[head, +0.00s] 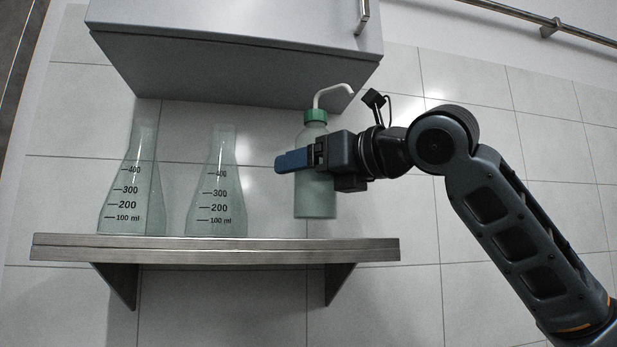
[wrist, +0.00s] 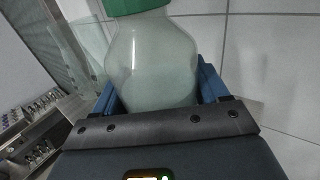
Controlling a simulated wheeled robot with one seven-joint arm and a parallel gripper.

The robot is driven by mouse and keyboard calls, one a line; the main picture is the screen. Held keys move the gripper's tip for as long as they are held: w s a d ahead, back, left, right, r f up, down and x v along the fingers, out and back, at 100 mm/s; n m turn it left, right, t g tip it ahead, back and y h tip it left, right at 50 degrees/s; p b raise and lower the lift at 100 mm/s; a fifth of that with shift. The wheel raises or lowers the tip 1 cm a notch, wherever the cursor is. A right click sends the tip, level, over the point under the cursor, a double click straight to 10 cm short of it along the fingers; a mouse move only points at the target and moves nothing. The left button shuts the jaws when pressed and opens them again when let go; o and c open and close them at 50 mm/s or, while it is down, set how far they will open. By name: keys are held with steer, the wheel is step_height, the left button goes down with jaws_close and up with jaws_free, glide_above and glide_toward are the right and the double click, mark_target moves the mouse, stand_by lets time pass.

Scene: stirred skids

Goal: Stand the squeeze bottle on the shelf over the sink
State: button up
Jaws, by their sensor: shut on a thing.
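The squeeze bottle (head: 315,202) is pale and translucent, with a green cap and a bent white spout. My gripper (head: 294,160) is shut on its upper body and holds it upright at the right part of the steel shelf (head: 215,249). The bottle's base shows a little above the shelf's front edge; I cannot tell whether it touches the shelf top. In the wrist view the bottle (wrist: 155,60) stands between the blue fingers, its green cap at the top edge and its lower part hidden by my gripper. The sink is not in view.
Two glass flasks, a left one (head: 127,195) and a middle one (head: 216,195), stand on the shelf left of the bottle. A grey cabinet (head: 235,65) hangs above, close over the spout. The shelf's right end is clear. A rail (head: 540,22) runs at top right.

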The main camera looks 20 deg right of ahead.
steer(key=shift+f, duration=1.15)
steer(key=shift+f, duration=0.1)
steer(key=shift+f, duration=0.15)
steer(key=o, duration=1.3)
steer(key=shift+o, duration=0.2)
steer(key=shift+r, duration=0.25)
steer(key=b+v, duration=0.3)
steer(key=v, duration=0.9)
steer(key=shift+b, duration=0.3)
